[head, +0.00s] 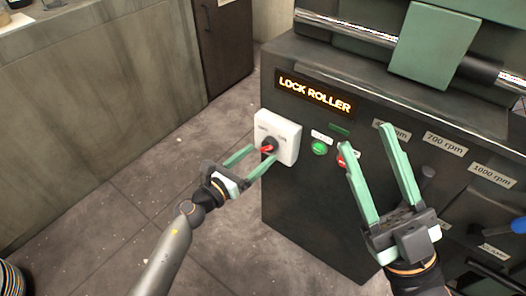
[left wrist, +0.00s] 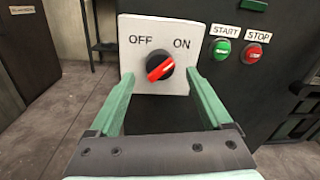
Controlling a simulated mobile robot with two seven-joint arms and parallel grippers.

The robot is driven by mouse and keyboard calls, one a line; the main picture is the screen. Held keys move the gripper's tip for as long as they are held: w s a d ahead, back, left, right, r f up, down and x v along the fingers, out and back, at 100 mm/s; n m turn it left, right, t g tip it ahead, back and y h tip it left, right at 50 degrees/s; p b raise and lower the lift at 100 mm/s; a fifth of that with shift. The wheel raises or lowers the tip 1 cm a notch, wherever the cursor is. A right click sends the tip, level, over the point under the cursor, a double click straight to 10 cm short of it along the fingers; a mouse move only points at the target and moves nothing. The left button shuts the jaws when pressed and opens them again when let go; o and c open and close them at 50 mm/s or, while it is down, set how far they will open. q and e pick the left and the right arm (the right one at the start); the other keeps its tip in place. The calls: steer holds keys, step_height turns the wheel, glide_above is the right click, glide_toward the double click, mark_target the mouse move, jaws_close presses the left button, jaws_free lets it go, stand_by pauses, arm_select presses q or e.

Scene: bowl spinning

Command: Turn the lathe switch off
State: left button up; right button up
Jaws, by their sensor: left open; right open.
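The lathe switch is a white box (head: 287,133) on the left corner of the dark lathe front. It also shows in the left wrist view (left wrist: 178,83), marked OFF at left and ON at right. Its black and red knob (left wrist: 160,68) has the red pointer tilted, one end toward the upper right by ON. My left gripper (head: 258,160) is open, its green fingers reaching to either side of the knob, apart from it in the left wrist view. My right gripper (head: 366,136) is open and empty in front of the lathe panel.
A lit LOCK ROLLER sign (head: 314,95) is above the switch. A green START button (head: 319,148) and a red STOP button (left wrist: 254,52) sit to its right. Rpm labels (head: 445,143) line the panel further right. The tiled floor (head: 150,170) at left is clear.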

mark_target(268, 146)
arm_select(q)
steer(key=shift+x, duration=1.45)
arm_select(e)
steer(key=shift+a+f, duration=0.1)
steer(key=shift+f, duration=0.3)
arm_select(q)
steer(key=shift+c, duration=0.2)
jaws_close()
